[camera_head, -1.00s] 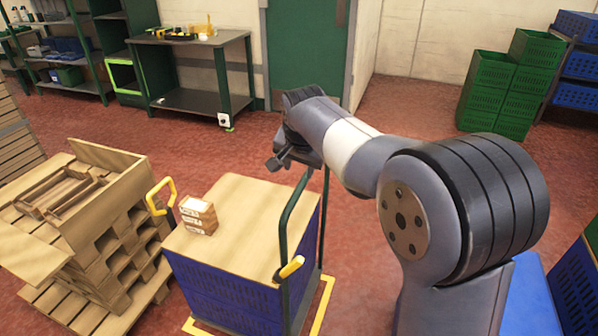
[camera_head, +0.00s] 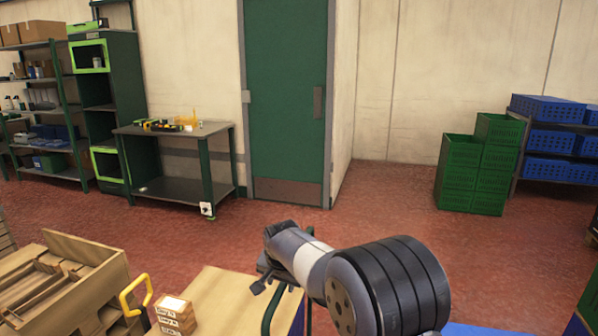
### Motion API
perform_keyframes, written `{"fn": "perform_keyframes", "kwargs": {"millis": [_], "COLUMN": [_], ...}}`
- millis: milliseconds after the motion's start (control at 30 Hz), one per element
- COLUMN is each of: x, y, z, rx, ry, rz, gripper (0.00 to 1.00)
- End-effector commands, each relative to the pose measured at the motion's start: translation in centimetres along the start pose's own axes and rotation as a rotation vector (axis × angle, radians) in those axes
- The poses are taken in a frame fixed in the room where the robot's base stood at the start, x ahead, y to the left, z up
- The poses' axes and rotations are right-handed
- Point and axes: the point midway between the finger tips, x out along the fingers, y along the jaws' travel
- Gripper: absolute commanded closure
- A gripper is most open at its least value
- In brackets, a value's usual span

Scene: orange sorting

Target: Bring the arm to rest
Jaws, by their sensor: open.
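My arm reaches out from the lower right in the head view. My gripper (camera_head: 260,287) is at its far end, small and partly hidden behind the wrist, above the far edge of the cart near its green handle rail. Its jaws are open, and I see nothing held in them. The wooden-topped cart (camera_head: 236,303) shows only in part at the bottom edge. A small stack of boxes (camera_head: 175,314) stands on its left side, apart from my gripper.
A wooden crate (camera_head: 75,265) is at lower left, beside a yellow handle (camera_head: 134,294). A dark workbench (camera_head: 174,140) stands before the wall, left of a green door (camera_head: 289,90). Green crates (camera_head: 473,166) and blue crates (camera_head: 551,142) stand at right. Red floor between is clear.

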Motion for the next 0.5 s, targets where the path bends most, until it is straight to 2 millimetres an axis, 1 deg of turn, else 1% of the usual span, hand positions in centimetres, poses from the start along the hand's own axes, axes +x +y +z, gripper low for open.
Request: {"fn": "perform_keyframes", "kwargs": {"millis": [67,100,233,500], "x": [0.9,0.7,0.6,0.5], "y": [0.0,0.5,1.2,1.3], "z": [0.0,-0.1,-0.1,-0.1], "rx": [0.0,0.002,0.001,0.0], "ry": [-0.001,0.002,0.0,0.0], "rz": [0.001,0.0,0.0,-0.001], "gripper": [0.59,0.59,0.59,0.59]}}
